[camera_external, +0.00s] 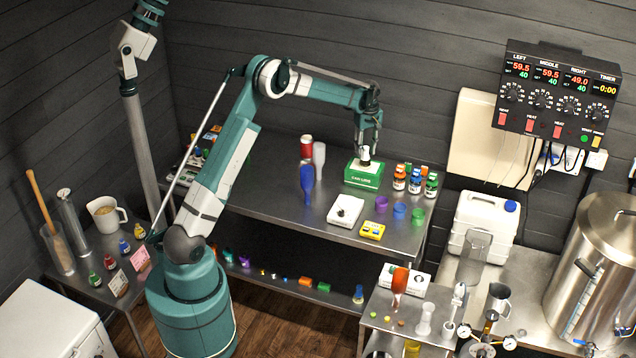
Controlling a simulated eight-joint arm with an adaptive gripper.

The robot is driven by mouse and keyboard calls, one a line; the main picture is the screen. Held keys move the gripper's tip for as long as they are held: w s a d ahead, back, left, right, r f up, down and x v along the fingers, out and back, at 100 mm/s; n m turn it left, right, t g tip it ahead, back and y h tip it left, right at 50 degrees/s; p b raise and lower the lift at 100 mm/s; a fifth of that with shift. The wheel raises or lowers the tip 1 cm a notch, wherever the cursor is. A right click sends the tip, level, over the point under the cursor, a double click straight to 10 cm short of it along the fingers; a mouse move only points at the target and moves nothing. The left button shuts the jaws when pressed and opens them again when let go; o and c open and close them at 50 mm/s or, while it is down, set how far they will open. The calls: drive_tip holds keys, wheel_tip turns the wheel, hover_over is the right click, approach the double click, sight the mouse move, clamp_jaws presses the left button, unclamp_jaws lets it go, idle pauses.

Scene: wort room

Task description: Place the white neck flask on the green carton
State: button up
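The green carton (364,179) stands at the back of the metal table, with white on its top and lettering on its front. A small white object with a dark upper part (365,158) is at the carton's top; it may be the white neck flask, but it is too small to be sure. My gripper (369,150) points down right above the carton, with its fingertips close to this object. I cannot tell whether the fingers are shut on it or apart from it. A taller white bottle (319,159) stands left of the carton.
A red can (306,147) and a blue bottle (307,185) stand left of the carton. Several small bottles (415,179) stand close on its right. A white box (345,210), a yellow box (372,230) and coloured cups (399,210) are in front. The table's left middle is clear.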

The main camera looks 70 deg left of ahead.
drive_tip(key=shift+r, duration=0.2)
wheel_tip(320, 180, up, 12)
idle(0.6)
idle(0.5)
drive_tip(key=shift+d, duration=0.1)
drive_tip(key=s+d+r+m+t, duration=0.1)
drive_tip(key=s+d+r+m, duration=0.2)
drive_tip(key=s+d+r, duration=0.45)
drive_tip(key=s+d+r+m+t, duration=0.1)
drive_tip(key=s+d+r+m, duration=0.3)
drive_tip(key=d, duration=0.7)
drive_tip(key=s+d+r+m+t, duration=0.1)
drive_tip(key=s+d+r+m, duration=0.1)
drive_tip(key=s+d+r, duration=0.5)
drive_tip(key=s+d+f+m+t, duration=0.1)
drive_tip(key=s+d+f+m, duration=0.2)
drive_tip(key=s+d, duration=0.3)
drive_tip(key=s+d+f+m+t, duration=0.1)
drive_tip(key=s+d+f+m, duration=0.2)
drive_tip(key=s+d, duration=0.4)
drive_tip(key=s+d+f+m+t, duration=0.2)
drive_tip(key=s+d, duration=0.4)
drive_tip(key=s, duration=0.9)
wheel_tip(320, 180, down, 2)
drive_tip(key=shift+s+d+m, duration=0.15)
drive_tip(key=shift+s+m, duration=0.15)
drive_tip(key=shift+m, duration=0.2)
